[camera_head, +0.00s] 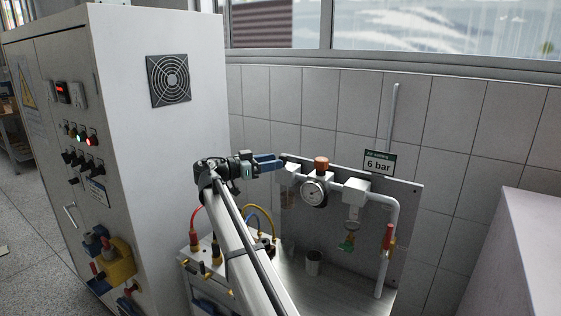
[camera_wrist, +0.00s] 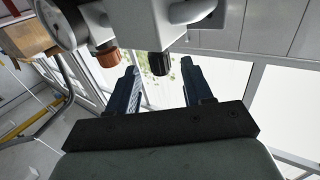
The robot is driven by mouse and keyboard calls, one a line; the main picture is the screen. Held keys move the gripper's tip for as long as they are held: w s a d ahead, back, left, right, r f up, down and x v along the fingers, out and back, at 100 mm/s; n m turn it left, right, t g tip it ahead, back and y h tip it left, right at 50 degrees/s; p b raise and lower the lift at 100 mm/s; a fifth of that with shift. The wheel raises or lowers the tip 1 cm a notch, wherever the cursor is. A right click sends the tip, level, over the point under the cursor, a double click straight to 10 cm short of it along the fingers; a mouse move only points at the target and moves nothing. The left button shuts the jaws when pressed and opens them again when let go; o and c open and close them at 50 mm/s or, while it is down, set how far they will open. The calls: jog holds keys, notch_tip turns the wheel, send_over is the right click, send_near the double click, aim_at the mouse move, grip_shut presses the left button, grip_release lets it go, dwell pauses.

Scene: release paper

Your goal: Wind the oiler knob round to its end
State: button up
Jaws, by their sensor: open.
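My gripper (camera_head: 274,162) is open, its blue fingers reaching right toward the left unit of the air-line assembly on the back panel. In the wrist view, a black knob (camera_wrist: 160,63) under a white block (camera_wrist: 190,15) shows in the gap between the open fingers (camera_wrist: 163,72), near their tips. I see no finger touching it. I take it to be the oiler knob, though no label names it. A brown-orange knob (camera_head: 321,163) tops the middle unit above a round gauge (camera_head: 314,192). In the wrist view this knob (camera_wrist: 107,58) is just left of the left finger.
A tall grey cabinet (camera_head: 160,140) stands left of my arm. On the right are a white pipe (camera_head: 388,245) with a red handle (camera_head: 389,237) and a "6 bar" sign (camera_head: 378,163). A small cup (camera_head: 313,263) stands on the bench below. Red and yellow hoses run beside my arm.

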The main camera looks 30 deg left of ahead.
jog(key=v, duration=0.9)
jog(key=shift+s, duration=0.15)
jog(key=n+t+y, duration=0.3)
jog(key=n+y, duration=0.4)
jog(key=y, duration=0.4)
send_near(283, 157)
jog(key=w, duration=0.7)
jog(key=w+a, duration=0.1)
jog(key=w, duration=0.3)
jog(key=shift+a+f, duration=0.15)
jog(key=shift+f, duration=0.1)
